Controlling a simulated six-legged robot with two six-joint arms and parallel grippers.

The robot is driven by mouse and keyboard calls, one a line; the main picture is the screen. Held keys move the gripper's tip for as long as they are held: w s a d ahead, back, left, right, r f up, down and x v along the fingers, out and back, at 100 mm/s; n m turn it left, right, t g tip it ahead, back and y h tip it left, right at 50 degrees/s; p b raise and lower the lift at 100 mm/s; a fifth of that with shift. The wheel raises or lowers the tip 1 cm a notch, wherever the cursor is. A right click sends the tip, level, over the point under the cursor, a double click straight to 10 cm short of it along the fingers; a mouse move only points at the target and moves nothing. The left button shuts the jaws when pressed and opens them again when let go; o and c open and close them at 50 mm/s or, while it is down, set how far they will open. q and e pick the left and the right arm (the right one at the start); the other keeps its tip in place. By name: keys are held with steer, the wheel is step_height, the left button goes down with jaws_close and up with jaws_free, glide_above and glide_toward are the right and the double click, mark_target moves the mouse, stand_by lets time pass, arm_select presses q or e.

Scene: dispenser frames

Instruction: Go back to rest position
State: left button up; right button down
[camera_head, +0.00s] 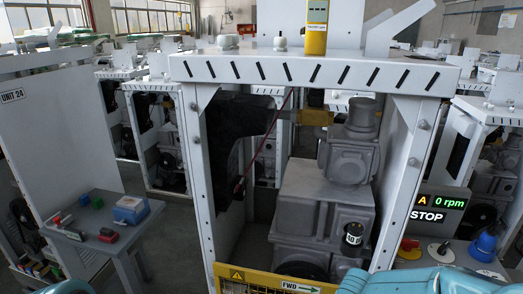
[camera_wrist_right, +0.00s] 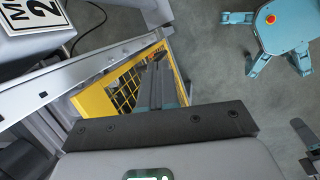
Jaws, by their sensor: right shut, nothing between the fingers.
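My right gripper (camera_wrist_right: 157,64) shows in the right wrist view, with its two dark fingers together and nothing between them. The fingers point away from the camera, in front of a yellow mesh guard (camera_wrist_right: 122,88); I cannot tell the gap between them. My left gripper is not in view. Neither gripper shows in the head view, where only teal parts of mine appear at the bottom edge.
A white dispenser frame (camera_head: 314,71) with a grey machine (camera_head: 325,193) inside stands ahead, a yellow guard (camera_head: 233,276) at its foot. A small table (camera_head: 127,233) with coloured items stands left.

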steer(key=s+a+f+m+y, duration=0.3)
steer(key=s+a+f+m, duration=0.2)
steer(key=s+f+m, duration=0.2)
steer(key=s+a+f+m+y, duration=0.4)
steer(key=s+a+f+m, duration=0.2)
steer(key=s+f, duration=0.3)
step_height(320, 180, down, 3)
steer(key=shift+r+m+g, duration=0.1)
steer(key=shift+m+g, duration=0.2)
steer(key=shift+m, duration=0.6)
steer(key=shift+a, duration=0.1)
steer(key=shift+s, duration=0.1)
